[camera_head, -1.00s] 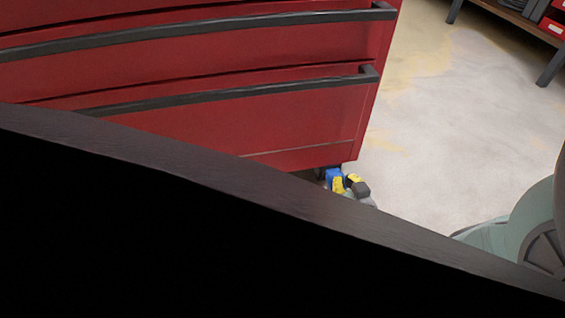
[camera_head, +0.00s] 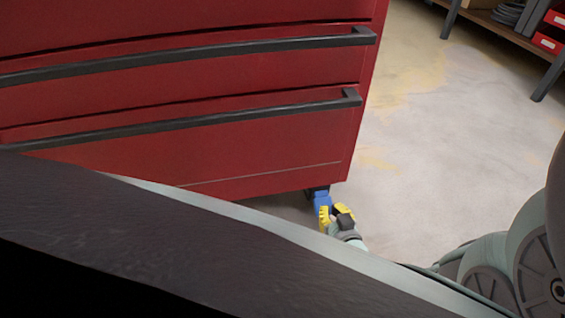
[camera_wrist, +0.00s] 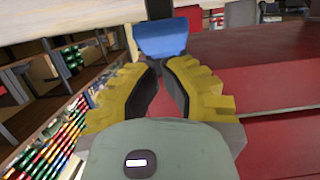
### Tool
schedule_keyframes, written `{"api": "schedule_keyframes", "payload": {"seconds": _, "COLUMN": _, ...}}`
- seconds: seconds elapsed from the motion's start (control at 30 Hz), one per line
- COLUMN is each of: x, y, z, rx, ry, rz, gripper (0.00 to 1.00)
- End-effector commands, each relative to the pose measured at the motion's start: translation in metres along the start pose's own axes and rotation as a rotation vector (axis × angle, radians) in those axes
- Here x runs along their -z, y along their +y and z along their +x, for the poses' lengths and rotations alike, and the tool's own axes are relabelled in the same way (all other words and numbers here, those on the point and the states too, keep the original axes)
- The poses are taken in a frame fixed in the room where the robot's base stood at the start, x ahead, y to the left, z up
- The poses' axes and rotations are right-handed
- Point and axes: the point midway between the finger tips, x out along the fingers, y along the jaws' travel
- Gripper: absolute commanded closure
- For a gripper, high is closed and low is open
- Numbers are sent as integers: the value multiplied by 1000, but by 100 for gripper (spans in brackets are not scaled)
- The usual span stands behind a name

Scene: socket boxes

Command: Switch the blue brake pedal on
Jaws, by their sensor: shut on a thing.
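The blue brake pedal (camera_head: 322,199) sits at the bottom right corner of the red tool cabinet (camera_head: 200,70), low by the floor. My gripper (camera_head: 334,214) has yellow and black fingers and is right at the pedal. In the wrist view the pedal (camera_wrist: 161,38) is a blue block just beyond the fingertips of my gripper (camera_wrist: 166,64). The fingers lean together toward the pedal, with a gap between them lower down. The contact at the tips is partly hidden by the fingers.
A dark slab-like surface with a pale edge (camera_head: 60,220) covers the lower left of the head view. Free concrete floor (camera_head: 430,150) lies right of the cabinet. A shelf with red bins (camera_head: 548,43) stands at the upper right.

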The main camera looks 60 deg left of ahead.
Motion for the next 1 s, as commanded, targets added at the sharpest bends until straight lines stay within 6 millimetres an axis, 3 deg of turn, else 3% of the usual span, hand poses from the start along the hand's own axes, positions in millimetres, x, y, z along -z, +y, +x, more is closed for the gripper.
{"api": "schedule_keyframes", "payload": {"seconds": 0.23, "x": 35, "y": -5, "z": -21, "rx": -6, "ry": 0, "rz": 2, "gripper": 100}}
{"api": "schedule_keyframes", "payload": {"seconds": 0.3, "x": 18, "y": -4, "z": -28, "rx": -7, "ry": -9, "rz": 4, "gripper": 100}}
{"api": "schedule_keyframes", "payload": {"seconds": 0.7, "x": -16, "y": -4, "z": -78, "rx": -8, "ry": -4, "rz": 4, "gripper": 100}}
{"api": "schedule_keyframes", "payload": {"seconds": 1.0, "x": -29, "y": -4, "z": -101, "rx": -8, "ry": -2, "rz": 2, "gripper": 100}}
